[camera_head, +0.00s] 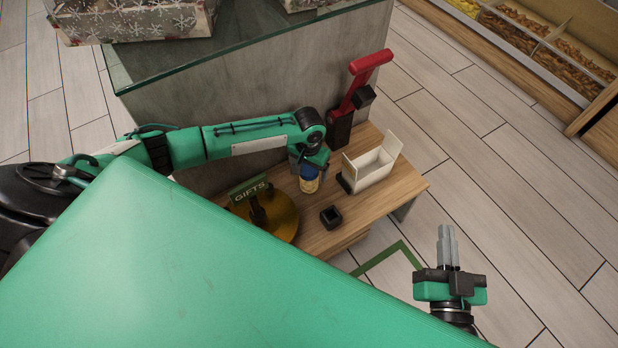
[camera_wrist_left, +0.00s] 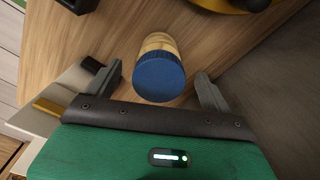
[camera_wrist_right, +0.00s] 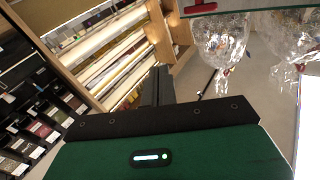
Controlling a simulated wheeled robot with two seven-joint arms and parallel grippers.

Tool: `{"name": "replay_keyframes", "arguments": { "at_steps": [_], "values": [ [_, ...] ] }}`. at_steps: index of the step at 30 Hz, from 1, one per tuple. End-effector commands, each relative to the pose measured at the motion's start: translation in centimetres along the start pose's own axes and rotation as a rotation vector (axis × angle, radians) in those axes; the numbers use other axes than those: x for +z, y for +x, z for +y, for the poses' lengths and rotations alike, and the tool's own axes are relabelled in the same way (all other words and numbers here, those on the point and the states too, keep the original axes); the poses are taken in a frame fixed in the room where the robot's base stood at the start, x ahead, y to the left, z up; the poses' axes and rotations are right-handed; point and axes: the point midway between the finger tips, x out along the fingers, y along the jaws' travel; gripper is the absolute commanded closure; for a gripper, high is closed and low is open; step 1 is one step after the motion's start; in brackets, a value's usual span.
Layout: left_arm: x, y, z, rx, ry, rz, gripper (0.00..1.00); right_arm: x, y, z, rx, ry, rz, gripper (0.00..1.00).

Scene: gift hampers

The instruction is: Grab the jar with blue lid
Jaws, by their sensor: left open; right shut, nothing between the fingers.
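The jar with the blue lid (camera_head: 309,179) stands upright on the small wooden table, just below my left gripper in the head view. In the left wrist view the jar's blue lid (camera_wrist_left: 160,76) faces the camera, with its pale yellowish body behind it. My left gripper (camera_wrist_left: 160,88) is open, with one finger on each side of the jar and visible gaps between fingers and lid. In the head view my left gripper (camera_head: 311,162) is partly hidden by its own wrist. My right gripper (camera_head: 447,246) is shut and empty, over the floor at the right.
On the wooden table (camera_head: 405,187) stand an open white box (camera_head: 370,172) right of the jar, a small black holder (camera_head: 331,217), a round golden stand with a GIFTS sign (camera_head: 250,190), and a red-handled device (camera_head: 356,90). A glass-topped counter (camera_head: 240,50) rises behind. Floor at right is clear.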

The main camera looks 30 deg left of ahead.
Motion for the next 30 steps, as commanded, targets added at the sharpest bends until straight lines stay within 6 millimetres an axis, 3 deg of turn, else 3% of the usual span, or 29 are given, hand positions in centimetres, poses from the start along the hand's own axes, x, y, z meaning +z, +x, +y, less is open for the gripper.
{"name": "replay_keyframes", "arguments": {
  "at_steps": [13, 18, 25, 30],
  "values": [
    [0.0, 4.1, 0.1, 0.0, -0.001, 0.0, 0.16, -7.9, 0.6, 1.2, 0.001, -0.062, 0.425, 1.0],
    [0.0, 4.6, 0.1, 0.001, 0.0, 0.0, 0.16, -9.1, 0.4, 1.3, 0.0, -0.07, 0.488, 1.0],
    [0.0, 4.6, 0.1, 0.001, 0.0, 0.0, 0.16, -9.2, 0.4, 1.3, 0.0, -0.071, 0.491, 1.0],
    [0.0, 4.6, 0.1, 0.0, 0.0, 0.0, 0.49, -9.2, 0.4, 1.3, -0.001, -0.071, 0.49, 1.0]
  ]
}}
